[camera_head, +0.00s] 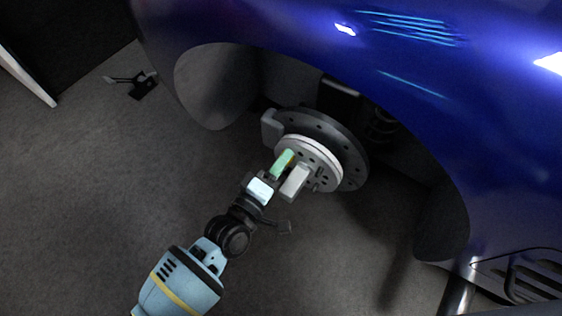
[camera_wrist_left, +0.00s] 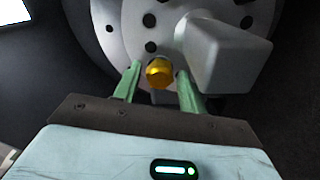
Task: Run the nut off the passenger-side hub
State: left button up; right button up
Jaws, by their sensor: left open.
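The hub (camera_head: 318,158) is a pale round face with several dark holes, in front of a dark brake disc (camera_head: 352,150) in the wheel arch. It fills the top of the left wrist view (camera_wrist_left: 120,40). A gold hex nut (camera_wrist_left: 159,73) sits at the hub face. My left gripper (camera_head: 286,160) is at the hub. In the left wrist view its green fingers (camera_wrist_left: 158,82) are open, one on each side of the nut, with visible gaps. In the head view the fingers mostly hide the nut. My right gripper is not in view.
A pale grey block (camera_head: 296,182) juts from the hub right beside the fingers; it is large in the left wrist view (camera_wrist_left: 225,55). The blue car body (camera_head: 440,90) curves over the hub. A small dark object (camera_head: 140,86) lies on the open grey floor.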

pick_arm(q)
jog(key=m+p, duration=0.3)
jog(key=m, duration=1.5)
jog(key=shift+m, duration=0.3)
jog(key=shift+c, duration=0.4)
